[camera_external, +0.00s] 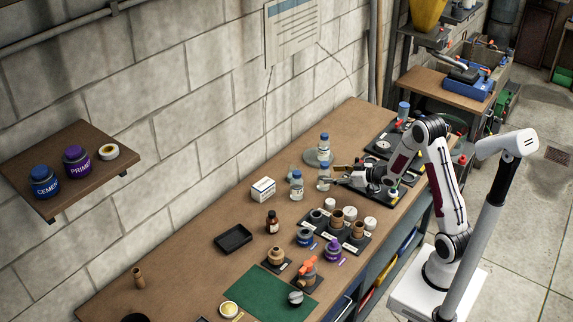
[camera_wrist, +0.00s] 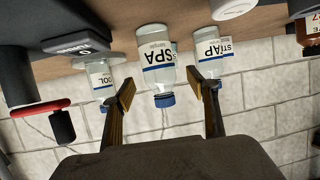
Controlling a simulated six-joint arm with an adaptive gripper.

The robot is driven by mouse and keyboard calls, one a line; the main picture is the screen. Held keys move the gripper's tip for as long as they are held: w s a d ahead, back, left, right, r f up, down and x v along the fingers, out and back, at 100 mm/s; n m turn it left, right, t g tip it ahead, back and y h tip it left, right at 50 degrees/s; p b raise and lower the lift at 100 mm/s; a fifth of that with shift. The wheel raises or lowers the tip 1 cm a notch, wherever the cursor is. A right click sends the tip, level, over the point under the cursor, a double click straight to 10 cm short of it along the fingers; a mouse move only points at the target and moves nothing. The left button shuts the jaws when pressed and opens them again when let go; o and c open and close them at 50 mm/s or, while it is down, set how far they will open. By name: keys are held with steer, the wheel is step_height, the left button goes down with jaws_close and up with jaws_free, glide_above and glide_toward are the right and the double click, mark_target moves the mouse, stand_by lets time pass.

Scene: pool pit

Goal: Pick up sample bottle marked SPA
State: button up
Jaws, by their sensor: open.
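The SPA sample bottle (camera_wrist: 158,72) is clear with a white label and a blue cap. It appears upside down in the wrist view, between and just beyond the two fingertips of my open gripper (camera_wrist: 161,84). A gap shows on each side of it, and I cannot tell if either finger touches it. In the external view my gripper (camera_external: 334,174) is low over the bench, beside a blue-capped bottle (camera_external: 323,180) that appears to be the SPA one. Its label is unreadable there.
Similar bottles flank it in the wrist view, one ending "OL" (camera_wrist: 101,80) at left and one reading "STAP" (camera_wrist: 210,55) at right, close to the right finger. A white box (camera_external: 263,189), a brown bottle (camera_external: 272,222) and a black tray (camera_external: 233,239) stand on the bench (camera_external: 190,262).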

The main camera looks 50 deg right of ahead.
mark_target(329, 173)
steer(key=shift+r+x, duration=0.2)
steer(key=shift+x, duration=0.75)
steer(key=shift+r+x, duration=0.2)
steer(key=shift+x, duration=1.55)
steer(key=shift+r, duration=0.1)
steer(key=shift+c, duration=0.3)
steer(key=c, duration=1.2)
